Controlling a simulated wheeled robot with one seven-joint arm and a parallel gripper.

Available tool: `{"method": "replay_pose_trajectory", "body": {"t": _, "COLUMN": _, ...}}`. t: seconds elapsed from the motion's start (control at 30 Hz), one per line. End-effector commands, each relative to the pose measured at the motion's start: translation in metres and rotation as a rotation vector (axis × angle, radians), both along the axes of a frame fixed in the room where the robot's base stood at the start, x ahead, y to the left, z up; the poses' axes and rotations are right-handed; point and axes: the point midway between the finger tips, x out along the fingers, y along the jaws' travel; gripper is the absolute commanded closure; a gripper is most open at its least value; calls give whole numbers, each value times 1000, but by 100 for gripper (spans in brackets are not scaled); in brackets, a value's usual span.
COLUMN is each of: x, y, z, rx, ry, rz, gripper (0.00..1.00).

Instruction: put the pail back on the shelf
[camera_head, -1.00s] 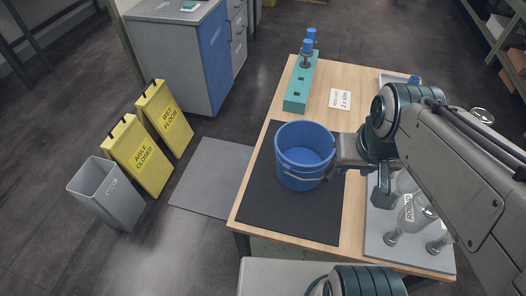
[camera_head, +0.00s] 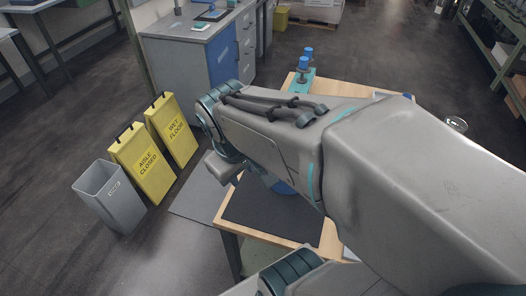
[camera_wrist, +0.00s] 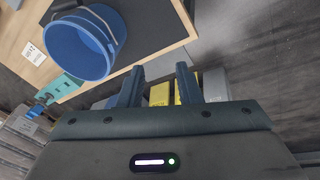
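The blue pail (camera_wrist: 76,48) stands on the dark mat on the wooden table in the wrist view, with its wire handle against its side. In the head view my arm hides most of it; only a sliver of blue (camera_head: 284,188) shows below the arm. My gripper (camera_wrist: 159,76) is open with nothing between its fingers. It is apart from the pail, off to one side and beyond the table's edge. Green shelving (camera_head: 497,45) with boxes stands at the right in the head view.
The teal block with blue-topped spindles (camera_head: 303,72) is at the table's far end. Yellow floor signs (camera_head: 148,165) and a grey bin (camera_head: 110,195) stand on the floor left of the table. A grey-blue cabinet (camera_head: 205,60) stands behind. Dark floor at left front is clear.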

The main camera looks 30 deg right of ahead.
Motion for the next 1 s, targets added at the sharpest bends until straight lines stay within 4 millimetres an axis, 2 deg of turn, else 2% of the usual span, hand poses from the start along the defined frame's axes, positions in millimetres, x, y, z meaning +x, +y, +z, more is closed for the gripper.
{"method": "replay_pose_trajectory", "body": {"t": 0.03, "x": 8, "y": -11, "z": -11, "rx": -84, "ry": 55, "rz": 84, "gripper": 69}}
{"method": "replay_pose_trajectory", "body": {"t": 0.23, "x": 53, "y": -55, "z": -35, "rx": -457, "ry": 317, "rz": 554, "gripper": 69}}
{"method": "replay_pose_trajectory", "body": {"t": 0.4, "x": 101, "y": -79, "z": -53, "rx": -695, "ry": 533, "rz": 935, "gripper": 69}}
{"method": "replay_pose_trajectory", "body": {"t": 0.5, "x": 127, "y": -87, "z": -62, "rx": -797, "ry": 631, "rz": 1116, "gripper": 69}}
{"method": "replay_pose_trajectory", "body": {"t": 0.7, "x": 160, "y": -92, "z": -74, "rx": -915, "ry": 748, "rz": 1334, "gripper": 69}}
{"method": "replay_pose_trajectory", "body": {"t": 0.87, "x": 170, "y": -101, "z": -83, "rx": -940, "ry": 775, "rz": 1381, "gripper": 69}}
{"method": "replay_pose_trajectory", "body": {"t": 1.0, "x": 176, "y": -121, "z": -99, "rx": -938, "ry": 776, "rz": 1380, "gripper": 69}}
